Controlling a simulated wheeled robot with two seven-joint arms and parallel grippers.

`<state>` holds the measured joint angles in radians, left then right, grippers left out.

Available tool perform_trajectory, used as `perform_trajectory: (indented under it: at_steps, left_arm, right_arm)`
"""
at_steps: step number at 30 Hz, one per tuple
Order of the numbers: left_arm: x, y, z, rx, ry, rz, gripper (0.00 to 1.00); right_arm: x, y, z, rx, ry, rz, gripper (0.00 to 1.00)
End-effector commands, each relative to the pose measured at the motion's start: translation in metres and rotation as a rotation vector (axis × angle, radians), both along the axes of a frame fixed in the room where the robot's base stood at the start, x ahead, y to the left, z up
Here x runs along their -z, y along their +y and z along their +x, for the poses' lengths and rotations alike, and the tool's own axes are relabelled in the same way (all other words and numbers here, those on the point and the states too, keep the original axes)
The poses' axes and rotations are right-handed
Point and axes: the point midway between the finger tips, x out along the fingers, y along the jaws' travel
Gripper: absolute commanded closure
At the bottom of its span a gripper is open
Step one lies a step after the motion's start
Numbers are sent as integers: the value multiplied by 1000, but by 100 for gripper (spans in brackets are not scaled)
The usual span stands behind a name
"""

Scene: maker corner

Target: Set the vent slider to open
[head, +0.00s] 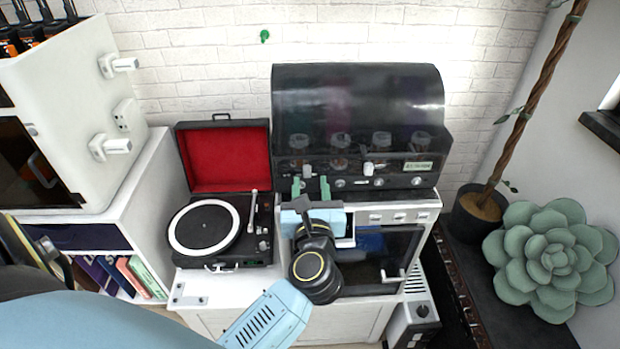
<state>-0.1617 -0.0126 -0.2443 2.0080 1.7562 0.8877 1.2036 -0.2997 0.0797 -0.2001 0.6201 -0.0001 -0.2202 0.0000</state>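A black machine (360,105) with a curved, dark see-through hood stands against the brick wall. Its front panel carries small round knobs and two pale upright tabs. One tab (307,171) is on the left, the other (368,168) near the middle. I cannot tell for sure which control is the vent slider, and no open mark is readable. My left gripper (311,186) is in front of the panel's left part. Its two green fingertips are apart, with the left tab just beyond and between them; contact cannot be told. The gripper hides part of the panel's lower edge. My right gripper is out of view.
Below the machine is a white cabinet with a dark glass door (380,255). An open red-lined record player (222,195) stands to the left, beside a white shelf unit (150,190) with books. A potted plant (480,205) and a large green succulent (550,262) are at the right.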

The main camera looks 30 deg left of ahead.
Motion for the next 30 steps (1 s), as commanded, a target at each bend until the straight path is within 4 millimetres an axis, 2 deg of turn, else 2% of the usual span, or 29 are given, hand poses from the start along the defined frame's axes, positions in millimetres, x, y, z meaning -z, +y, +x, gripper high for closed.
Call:
perform_trajectory:
  at_steps: [6,12,18,30]
  left_arm:
    - [3,-31,-43,1,3,-5,62]
    - [2,-51,-70,1,2,-2,62]
    - [0,-59,-80,2,0,0,62]
    - [0,-59,-81,2,0,0,62]
  right_arm:
    - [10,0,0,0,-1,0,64]
    - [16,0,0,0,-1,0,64]
    - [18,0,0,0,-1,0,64]
    - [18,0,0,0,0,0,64]
